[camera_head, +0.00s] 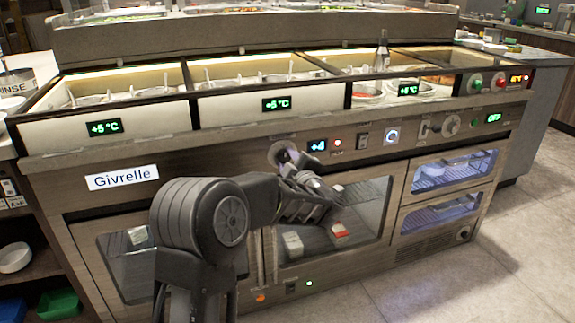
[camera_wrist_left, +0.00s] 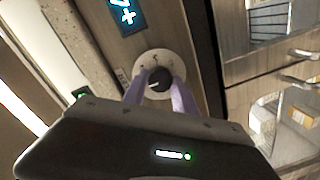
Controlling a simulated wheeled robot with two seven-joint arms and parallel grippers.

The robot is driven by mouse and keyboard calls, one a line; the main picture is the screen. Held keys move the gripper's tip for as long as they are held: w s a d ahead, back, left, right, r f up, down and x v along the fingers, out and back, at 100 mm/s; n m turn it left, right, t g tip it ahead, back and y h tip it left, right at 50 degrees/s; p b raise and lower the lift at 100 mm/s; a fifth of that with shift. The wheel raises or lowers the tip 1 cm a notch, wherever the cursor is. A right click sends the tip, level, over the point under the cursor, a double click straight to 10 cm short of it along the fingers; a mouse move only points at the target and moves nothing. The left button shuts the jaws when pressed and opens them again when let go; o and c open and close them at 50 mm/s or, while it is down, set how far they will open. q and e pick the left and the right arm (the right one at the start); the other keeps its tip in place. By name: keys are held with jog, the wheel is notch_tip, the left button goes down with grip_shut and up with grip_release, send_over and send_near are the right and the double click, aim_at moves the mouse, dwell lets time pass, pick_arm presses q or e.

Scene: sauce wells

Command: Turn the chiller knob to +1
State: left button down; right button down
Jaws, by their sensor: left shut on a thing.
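The chiller knob (camera_wrist_left: 158,80) is a small dark knob on a round pale dial with marks around it, on the wood-look front panel. My left gripper (camera_wrist_left: 160,88) has its two purple fingers on either side of the knob and is shut on it. In the head view, my left gripper (camera_head: 289,160) reaches the panel at the dial, and its fingers largely hide the knob. A small blue-lit display (camera_head: 317,145) just right of the knob reads +4. The same display (camera_wrist_left: 125,14) is partly cut off in the wrist view. My right gripper is not in view.
The panel also carries a red light (camera_head: 338,143), a dark switch (camera_head: 363,138), a second dial (camera_head: 392,135) and a grey knob (camera_head: 451,125). Green displays above (camera_head: 277,104) show temperatures. Glass-fronted doors lie below the panel. The floor at the right (camera_head: 500,260) is clear.

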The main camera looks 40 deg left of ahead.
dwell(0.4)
pick_arm(q)
jog(key=c, duration=1)
grip_release()
jog(key=p+v, duration=0.2)
jog(key=v, duration=0.5)
jog(key=shift+s+d, duration=0.25)
jog(key=shift+d, duration=0.1)
jog(key=shift+f, duration=0.1)
